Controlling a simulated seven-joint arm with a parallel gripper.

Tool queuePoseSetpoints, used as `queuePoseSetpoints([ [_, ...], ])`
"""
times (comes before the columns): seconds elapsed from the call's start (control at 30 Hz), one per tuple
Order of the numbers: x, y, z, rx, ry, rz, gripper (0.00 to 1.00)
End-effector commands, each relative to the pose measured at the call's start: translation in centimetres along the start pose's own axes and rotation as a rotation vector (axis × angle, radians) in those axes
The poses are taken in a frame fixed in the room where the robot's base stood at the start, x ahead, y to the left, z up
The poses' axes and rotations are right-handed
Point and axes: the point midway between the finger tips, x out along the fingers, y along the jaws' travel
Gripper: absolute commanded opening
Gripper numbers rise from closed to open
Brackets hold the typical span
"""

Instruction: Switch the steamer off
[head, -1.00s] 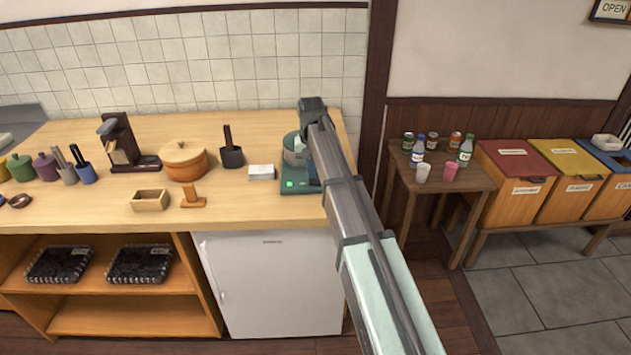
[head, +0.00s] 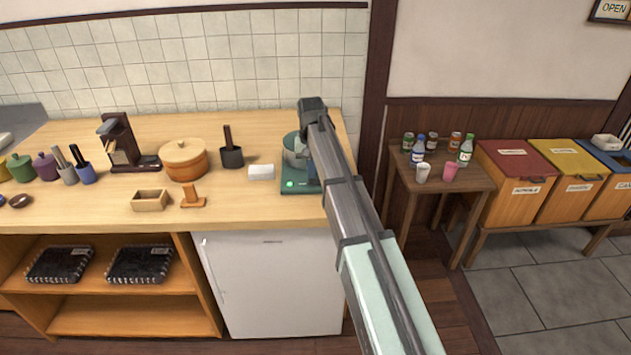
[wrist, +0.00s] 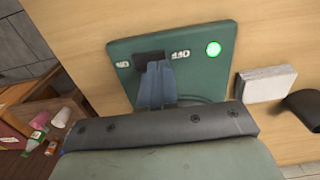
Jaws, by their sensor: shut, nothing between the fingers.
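The steamer is a green base (head: 300,188) with a grey-green round pot (head: 291,150) on it, on the counter's right end. Its green light (head: 290,184) is lit. In the wrist view, the base (wrist: 215,45) shows the bright green light (wrist: 214,48) and a black switch (wrist: 150,57) between two small white labels, seen upside down. My gripper (wrist: 156,70) is shut and empty, its fingertips at the switch's near edge; I cannot tell whether they touch it. In the head view my arm hides the fingers and part of the steamer.
A lidded wooden pot (head: 184,162) stands further left. A side table (head: 435,181) with bottles and cups stands right of the counter.

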Motion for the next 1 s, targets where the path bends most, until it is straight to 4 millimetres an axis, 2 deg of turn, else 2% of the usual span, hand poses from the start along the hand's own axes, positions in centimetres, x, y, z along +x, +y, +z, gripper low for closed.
queuePoseSetpoints([
  [1.0,1.2,0.0,0.0,0.0,0.0,0.0,0.0],
])
